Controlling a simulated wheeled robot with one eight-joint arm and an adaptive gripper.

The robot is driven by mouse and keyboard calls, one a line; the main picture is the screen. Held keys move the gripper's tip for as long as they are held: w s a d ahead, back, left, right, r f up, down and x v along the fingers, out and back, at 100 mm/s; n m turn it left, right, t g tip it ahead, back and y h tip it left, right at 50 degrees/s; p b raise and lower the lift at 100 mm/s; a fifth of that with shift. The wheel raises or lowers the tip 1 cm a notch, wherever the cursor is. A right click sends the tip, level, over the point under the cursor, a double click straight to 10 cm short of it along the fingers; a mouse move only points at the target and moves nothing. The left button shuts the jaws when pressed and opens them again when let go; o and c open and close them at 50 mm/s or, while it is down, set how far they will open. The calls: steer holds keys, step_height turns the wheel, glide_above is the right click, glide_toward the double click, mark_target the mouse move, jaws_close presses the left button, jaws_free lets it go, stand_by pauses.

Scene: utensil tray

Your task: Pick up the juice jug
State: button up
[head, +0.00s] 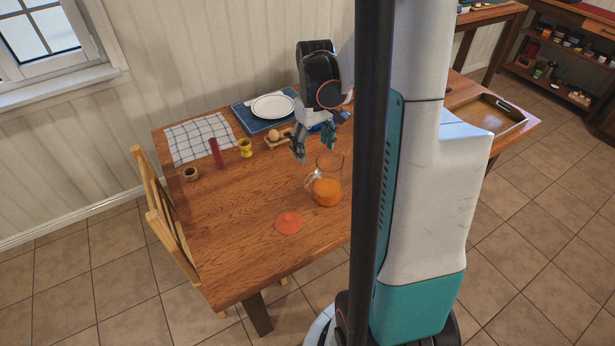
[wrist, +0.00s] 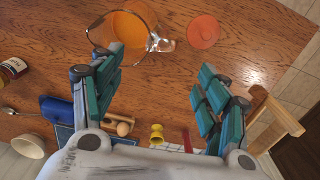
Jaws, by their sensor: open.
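The juice jug (head: 327,190) is a clear glass jug with orange juice in its lower part. It stands upright on the wooden table, right of the table's middle in the head view. In the wrist view the jug (wrist: 128,28) shows at the top, left of centre, with its handle toward the right. My gripper (head: 314,157) hangs above the table, behind and above the jug. In the wrist view my gripper (wrist: 160,90) has its teal-padded fingers wide apart with only tabletop between them. It does not touch the jug.
An orange disc (head: 288,222) lies left of the jug. Behind are an egg in a wooden holder (head: 274,137), a yellow egg cup (head: 245,148), a red cylinder (head: 215,153) and a white plate (head: 272,106). A wooden tray (head: 512,124) is at right. The table's front left is clear.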

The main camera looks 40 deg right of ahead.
mark_target(313, 181)
step_height(313, 181, down, 8)
steer(key=b, duration=0.2)
steer(key=shift+b, duration=0.4)
steer(key=shift+s+a+f+b, duration=0.15)
steer(key=shift+f+b, duration=0.55)
steer(key=shift+f, duration=0.75)
steer(key=shift+s+a+f+b, duration=0.15)
steer(key=shift+f+b, duration=0.5)
steer(key=shift+f, duration=0.75)
steer(key=shift+r, duration=0.1)
steer(key=shift+c, duration=0.5)
jaws_close()
